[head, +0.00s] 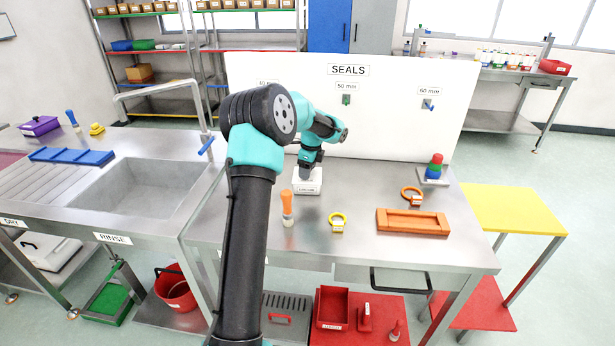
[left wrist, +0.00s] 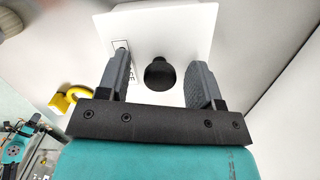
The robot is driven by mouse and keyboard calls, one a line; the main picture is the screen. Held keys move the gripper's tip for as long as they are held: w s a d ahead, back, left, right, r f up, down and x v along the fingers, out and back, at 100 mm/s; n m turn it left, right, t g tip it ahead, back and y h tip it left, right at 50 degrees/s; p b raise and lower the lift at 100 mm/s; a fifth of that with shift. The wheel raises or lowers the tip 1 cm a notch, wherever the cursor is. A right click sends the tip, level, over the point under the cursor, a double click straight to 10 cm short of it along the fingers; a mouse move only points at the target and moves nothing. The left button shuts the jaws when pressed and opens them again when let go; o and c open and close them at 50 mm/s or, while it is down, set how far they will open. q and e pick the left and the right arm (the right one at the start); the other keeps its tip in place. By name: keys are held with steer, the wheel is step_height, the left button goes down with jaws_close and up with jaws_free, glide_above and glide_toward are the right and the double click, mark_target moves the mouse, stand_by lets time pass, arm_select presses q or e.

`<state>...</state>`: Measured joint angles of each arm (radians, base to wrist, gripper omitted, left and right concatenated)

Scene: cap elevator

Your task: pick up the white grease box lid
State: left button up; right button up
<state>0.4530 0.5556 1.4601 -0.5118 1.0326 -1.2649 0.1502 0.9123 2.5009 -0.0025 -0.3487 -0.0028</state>
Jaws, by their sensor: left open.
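The white grease box (head: 309,187) stands on the steel table near the foot of the white panel, with a label on its front. Its white lid (left wrist: 180,30) fills the upper middle of the left wrist view and carries a round black knob (left wrist: 160,74). My left gripper (head: 311,166) is directly above the box, pointing down. In the left wrist view my left gripper (left wrist: 158,64) is open, with one finger on each side of the knob and a visible gap to both. In the head view the gripper hides most of the lid. My right gripper is not in view.
An orange-handled brush (head: 287,207), a yellow ring (head: 338,221), an orange ring (head: 412,195) and an orange tray (head: 412,228) are on the table. Stacked coloured pieces (head: 434,169) stand at the right. The SEALS panel (head: 391,120) rises close behind the box.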

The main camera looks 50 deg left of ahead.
arm_select(q)
steer(key=c, duration=1)
steer(key=shift+r, duration=0.1)
step_height(320, 180, up, 10)
steer(key=shift+f, duration=0.1)
stand_by(0.3)
stand_by(0.4)
